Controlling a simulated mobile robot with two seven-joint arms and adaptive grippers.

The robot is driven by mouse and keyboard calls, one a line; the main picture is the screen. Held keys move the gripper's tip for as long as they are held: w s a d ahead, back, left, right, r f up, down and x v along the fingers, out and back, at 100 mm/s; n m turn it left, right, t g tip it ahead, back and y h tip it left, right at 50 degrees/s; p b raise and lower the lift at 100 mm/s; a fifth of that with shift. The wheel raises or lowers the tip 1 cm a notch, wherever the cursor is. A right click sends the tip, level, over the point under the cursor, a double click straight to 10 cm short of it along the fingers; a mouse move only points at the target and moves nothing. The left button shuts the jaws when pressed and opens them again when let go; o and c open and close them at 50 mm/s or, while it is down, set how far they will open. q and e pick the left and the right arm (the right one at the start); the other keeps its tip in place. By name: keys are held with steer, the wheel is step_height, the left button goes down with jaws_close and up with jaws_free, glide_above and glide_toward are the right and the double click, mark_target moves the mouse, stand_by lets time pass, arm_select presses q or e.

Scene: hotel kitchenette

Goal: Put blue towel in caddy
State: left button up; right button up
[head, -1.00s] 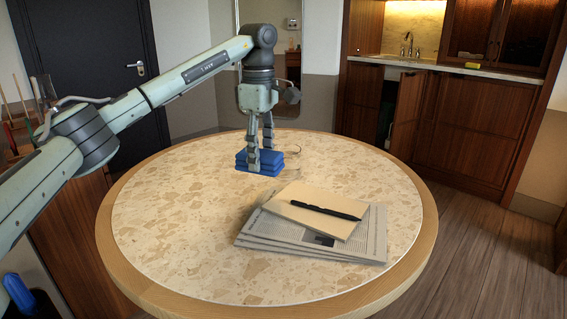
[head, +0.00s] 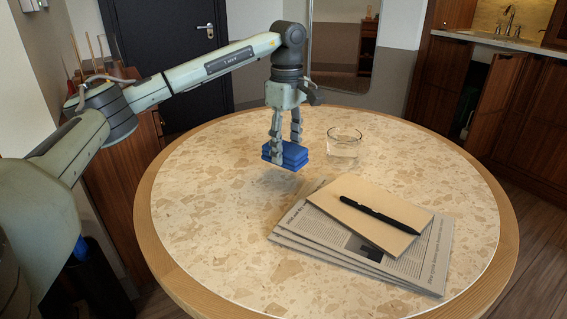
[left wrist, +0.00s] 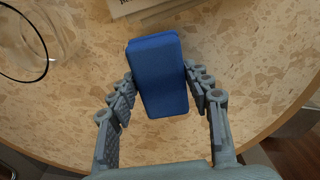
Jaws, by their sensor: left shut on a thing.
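The blue towel (head: 286,154) is a folded stack, held above the round table. It also shows in the left wrist view (left wrist: 158,75), between the two fingers. My left gripper (head: 285,150) is shut on the towel from above, one finger on each side. The left gripper also shows in the left wrist view (left wrist: 160,95). I cannot make out a caddy on the table. Some upright sticks (head: 92,50) show at the far left behind my left arm, and what holds them is mostly hidden. My right gripper is not in view.
The round stone-topped table (head: 205,215) has a wooden rim. A clear glass (head: 344,148) stands just right of the towel. Newspapers (head: 330,240), a tan notebook (head: 365,205) and a black pen (head: 380,214) lie at the front right. The table's left side is clear.

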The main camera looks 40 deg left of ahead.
arm_select(q)
steer(key=shift+s+a+f, duration=0.25)
steer(key=shift+a+f, duration=0.15)
steer(key=shift+a, duration=0.05)
steer(key=shift+f, duration=1.9)
steer(key=shift+f, duration=0.2)
steer(key=o, duration=1)
